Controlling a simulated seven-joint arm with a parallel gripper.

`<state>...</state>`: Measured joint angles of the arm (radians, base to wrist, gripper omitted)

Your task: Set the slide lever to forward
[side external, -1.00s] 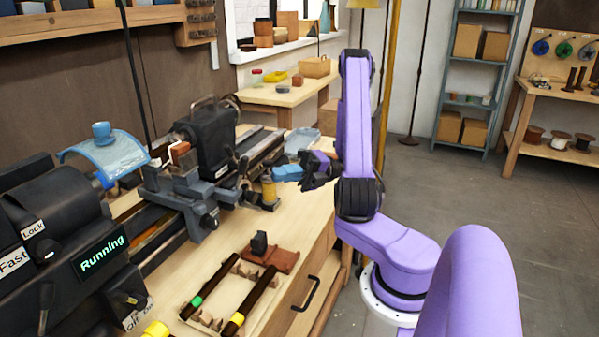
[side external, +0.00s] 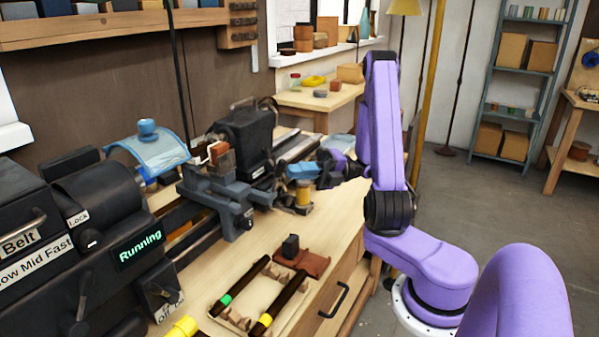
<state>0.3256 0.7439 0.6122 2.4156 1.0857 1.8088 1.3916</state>
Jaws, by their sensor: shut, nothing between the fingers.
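The dark lathe runs along the bench, with its lit "Running" display (side external: 140,248) on the headstock at left. Its slide (side external: 215,185) sits on the bed in the middle, with a round dark knob (side external: 247,217) on its near side. I cannot make out which small part is the slide lever, nor its setting.
A blue curved guard (side external: 150,155) with a knob stands over the headstock end. A tray with two dark rods (side external: 240,286) and a red-brown block (side external: 303,262) lie on the bench front. The tailstock (side external: 246,140) stands behind the slide. Bench right of the tray is clear.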

